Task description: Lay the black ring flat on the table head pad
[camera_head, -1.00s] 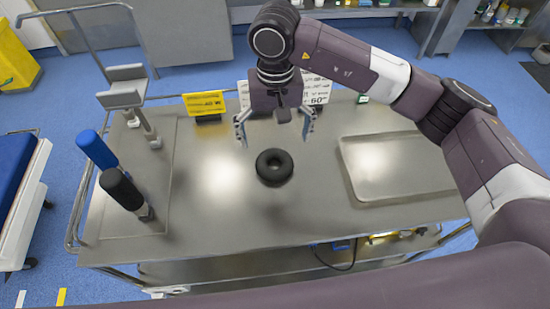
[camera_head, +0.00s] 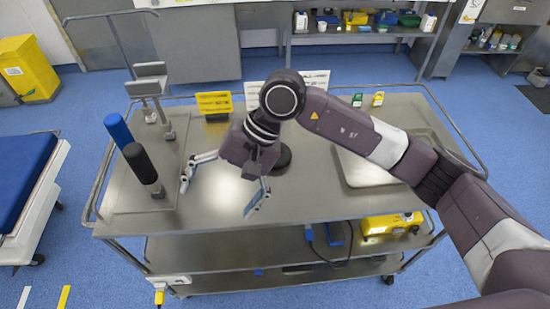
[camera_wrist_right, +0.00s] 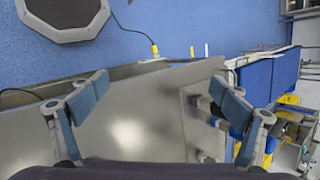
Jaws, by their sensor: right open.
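The black ring (camera_head: 284,158) lies on the steel trolley top, partly hidden behind my right wrist in the head view. My right gripper (camera_head: 222,192) is open and empty, with its fingers spread above the trolley's left-middle part, left of and nearer than the ring. In the right wrist view, the open fingers (camera_wrist_right: 160,98) have only bare steel between them, and the ring does not show. The operating table's blue pad (camera_head: 18,170) is at the left edge of the head view, cut off by the frame; I cannot tell which section is the head pad. My left gripper is out of view.
The steel trolley (camera_head: 215,220) carries a raised tray (camera_head: 365,172) at right. A yellow sign (camera_head: 214,103) stands at the back edge. Floor separates the trolley from the operating table.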

